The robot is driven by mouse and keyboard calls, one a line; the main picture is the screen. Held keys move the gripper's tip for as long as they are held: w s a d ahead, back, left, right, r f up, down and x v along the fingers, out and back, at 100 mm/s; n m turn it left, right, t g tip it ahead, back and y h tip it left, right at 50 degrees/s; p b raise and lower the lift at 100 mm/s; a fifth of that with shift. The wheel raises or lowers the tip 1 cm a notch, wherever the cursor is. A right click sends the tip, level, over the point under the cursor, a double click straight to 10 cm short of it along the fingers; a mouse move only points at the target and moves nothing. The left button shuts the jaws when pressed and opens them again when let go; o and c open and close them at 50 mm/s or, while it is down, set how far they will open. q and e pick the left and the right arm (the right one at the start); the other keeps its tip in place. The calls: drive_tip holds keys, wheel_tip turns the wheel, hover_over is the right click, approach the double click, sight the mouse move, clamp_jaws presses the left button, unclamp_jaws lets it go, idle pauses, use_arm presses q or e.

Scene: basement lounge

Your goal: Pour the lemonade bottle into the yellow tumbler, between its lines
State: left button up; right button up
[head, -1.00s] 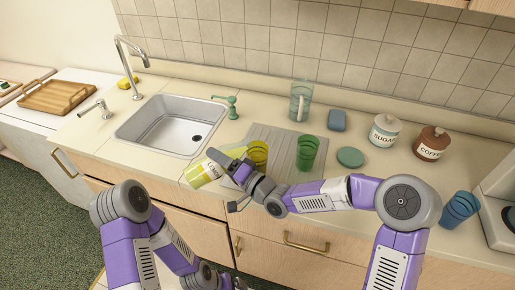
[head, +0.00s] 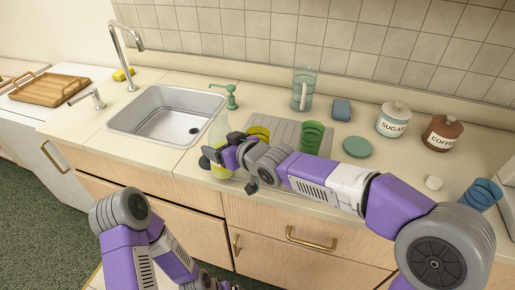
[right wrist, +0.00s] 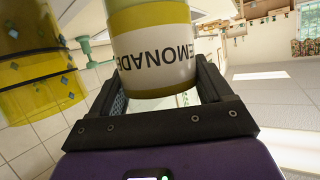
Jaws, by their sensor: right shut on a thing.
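The lemonade bottle (head: 219,128) stands about upright at the front of the counter, left of the yellow tumbler (head: 259,132). My right gripper (head: 222,157) is shut around its lower body. In the right wrist view the bottle's white label (right wrist: 157,55) reads upside down between the fingers. There the yellow see-through tumbler (right wrist: 38,75), with diamond marks and darker bands, is beside the bottle and apart from it. I cannot tell its liquid level. In the head view my arm partly hides the tumbler.
A green tumbler (head: 312,137) stands right of the yellow one on a grey mat (head: 285,128). Behind are a clear pitcher (head: 303,90) and a soap pump (head: 231,97). The sink (head: 165,115) is left.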

sight(225, 132)
drive_tip(key=shift+f+b, duration=0.25)
drive_tip(key=shift+b, duration=0.15)
drive_tip(key=shift+r+p, duration=0.45)
drive_tip(key=shift+p, duration=0.05)
wheel_tip(225, 132, up, 5)
drive_tip(key=p, duration=0.4)
drive_tip(key=shift+f, duration=0.1)
use_arm(q)
wheel_tip(225, 132, up, 3)
drive_tip(key=shift+f, duration=0.2)
use_arm(e)
drive_tip(key=shift+f, duration=0.15)
